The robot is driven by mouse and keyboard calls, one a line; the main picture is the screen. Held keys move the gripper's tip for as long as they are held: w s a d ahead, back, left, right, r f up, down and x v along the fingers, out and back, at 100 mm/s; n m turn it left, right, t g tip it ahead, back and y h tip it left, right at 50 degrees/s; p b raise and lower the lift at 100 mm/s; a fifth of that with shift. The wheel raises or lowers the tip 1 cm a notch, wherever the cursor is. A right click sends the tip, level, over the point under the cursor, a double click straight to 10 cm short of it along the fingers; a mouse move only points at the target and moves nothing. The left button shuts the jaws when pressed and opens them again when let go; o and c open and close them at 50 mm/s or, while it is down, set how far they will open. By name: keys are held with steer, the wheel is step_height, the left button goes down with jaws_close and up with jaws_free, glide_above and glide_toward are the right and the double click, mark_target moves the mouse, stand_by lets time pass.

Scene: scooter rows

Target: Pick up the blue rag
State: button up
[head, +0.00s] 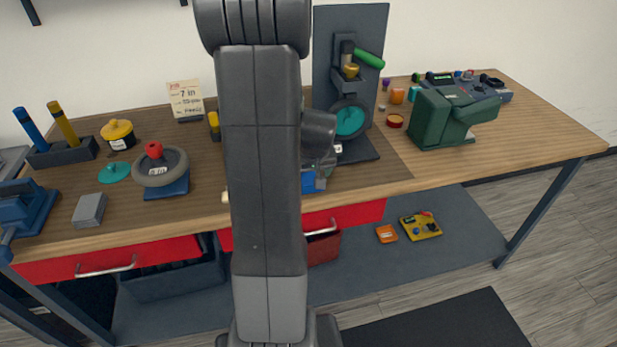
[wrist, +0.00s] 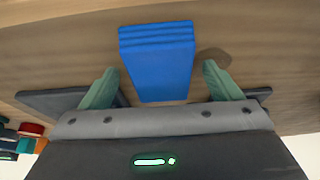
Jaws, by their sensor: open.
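The blue rag (wrist: 157,55) is a folded stack with layered edges, lying on the wooden bench top in the wrist view. In the head view only a small blue patch of the rag (head: 307,183) shows near the bench's front edge, mostly hidden behind my arm. My gripper (wrist: 159,72) is open, with its two green fingers on either side of the rag in the picture. A gap shows between each finger and the rag. I cannot tell how far the fingertips are above the bench.
Behind the rag stands a dark fixture (head: 350,80) with a teal wheel. A round gauge-like part (head: 160,167) sits on the left, a green machine (head: 445,117) on the right. Red drawers (head: 110,260) hang below the bench top (head: 400,187). The front right of the bench is clear.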

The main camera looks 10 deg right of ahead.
steer(key=shift+f, duration=0.15)
stand_by(0.4)
steer(key=c, duration=1.1)
